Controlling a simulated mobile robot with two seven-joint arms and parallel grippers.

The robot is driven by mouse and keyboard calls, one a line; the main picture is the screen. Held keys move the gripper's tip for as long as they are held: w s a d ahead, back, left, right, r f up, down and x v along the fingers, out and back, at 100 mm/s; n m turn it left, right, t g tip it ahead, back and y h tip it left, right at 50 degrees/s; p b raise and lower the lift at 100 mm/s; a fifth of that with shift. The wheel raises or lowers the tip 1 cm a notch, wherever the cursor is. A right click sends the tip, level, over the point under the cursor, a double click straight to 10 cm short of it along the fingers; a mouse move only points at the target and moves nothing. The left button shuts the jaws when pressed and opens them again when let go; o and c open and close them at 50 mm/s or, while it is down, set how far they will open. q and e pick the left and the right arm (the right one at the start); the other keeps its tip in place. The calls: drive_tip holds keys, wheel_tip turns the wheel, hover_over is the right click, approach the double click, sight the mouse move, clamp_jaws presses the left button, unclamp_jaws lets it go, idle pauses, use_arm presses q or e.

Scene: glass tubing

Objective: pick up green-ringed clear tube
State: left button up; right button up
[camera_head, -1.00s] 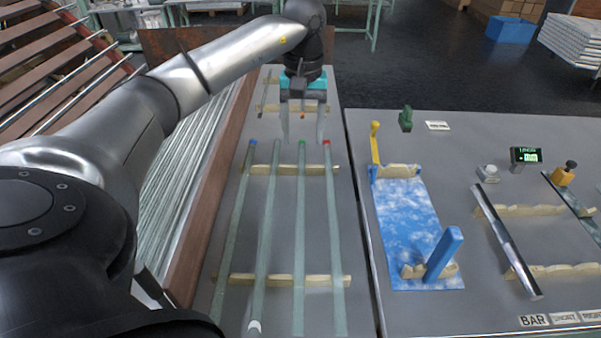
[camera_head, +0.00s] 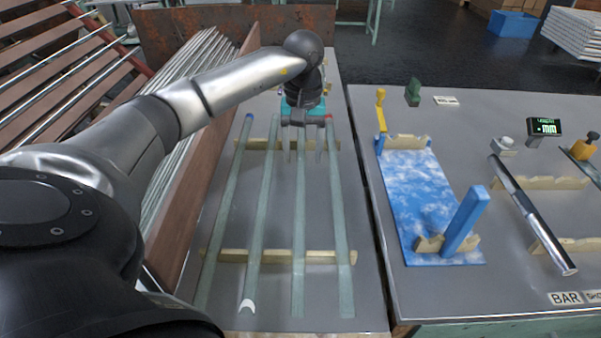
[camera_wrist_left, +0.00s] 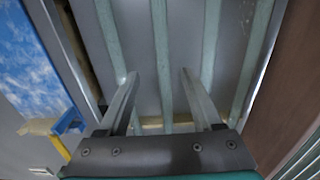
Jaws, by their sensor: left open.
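The green-ringed clear tube (camera_head: 299,230) is the third from the left of the long tubes lying on wooden rests. Its far end and green ring are hidden behind my gripper. My left gripper (camera_head: 305,158) is open and empty, fingers pointing down over the far part of this tube, one on either side. In the left wrist view the tube (camera_wrist_left: 161,50) runs between the open fingers (camera_wrist_left: 159,74). I cannot tell how high the fingertips are. My right gripper is not in view.
The red-ringed tube (camera_head: 341,230) lies close on the right, a plain-looking tube (camera_head: 262,210) on the left, then the blue-ringed tube (camera_head: 228,200). Wooden rests (camera_head: 275,256) cross beneath. A second table to the right holds a blue mat (camera_head: 420,205) and a metal bar (camera_head: 530,215).

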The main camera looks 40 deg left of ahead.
sight(300, 180)
use_arm(q)
drive_tip(key=shift+a+f+b, duration=0.1)
drive_tip(key=shift+f+b, duration=0.4)
drive_tip(key=shift+f, duration=1.4)
wheel_tip(300, 180, down, 3)
drive_tip(key=shift+a+r+b, duration=0.15)
drive_tip(key=shift+r+b, duration=0.05)
drive_tip(key=shift+b, duration=0.35)
drive_tip(key=shift+f, duration=0.75)
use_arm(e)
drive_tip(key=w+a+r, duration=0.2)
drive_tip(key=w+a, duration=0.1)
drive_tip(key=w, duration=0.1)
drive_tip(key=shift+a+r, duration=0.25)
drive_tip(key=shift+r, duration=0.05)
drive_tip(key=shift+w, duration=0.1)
use_arm(q)
clamp_jaws()
